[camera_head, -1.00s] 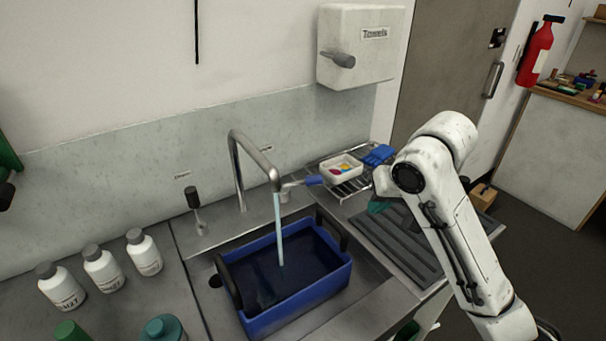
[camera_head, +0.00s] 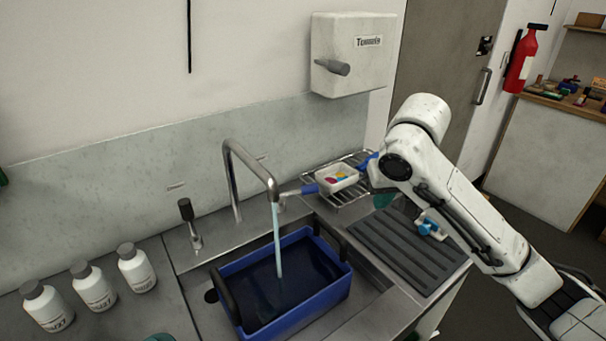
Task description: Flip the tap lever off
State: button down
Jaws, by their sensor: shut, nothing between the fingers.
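The curved grey tap (camera_head: 234,170) stands at the back of the sink. A stream of water (camera_head: 278,240) runs from its spout into a blue basin (camera_head: 325,302) holding dark water. The tap lever (camera_head: 308,189) has a blue handle and sticks out to the right of the spout, toward the white tray. My white arm (camera_head: 440,175) reaches in from the lower right, over the draining board.
A wire rack (camera_head: 345,197) bears a small white tray (camera_head: 337,177) right of the lever. A ribbed draining board (camera_head: 405,250) lies under the arm, with a blue-and-white item (camera_head: 431,229) beside it. A black-handled control (camera_head: 187,212) stands left; white bottles (camera_head: 137,268) line the counter.

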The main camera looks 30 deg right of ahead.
aim_at(312, 188)
jog(key=i, duration=0.9)
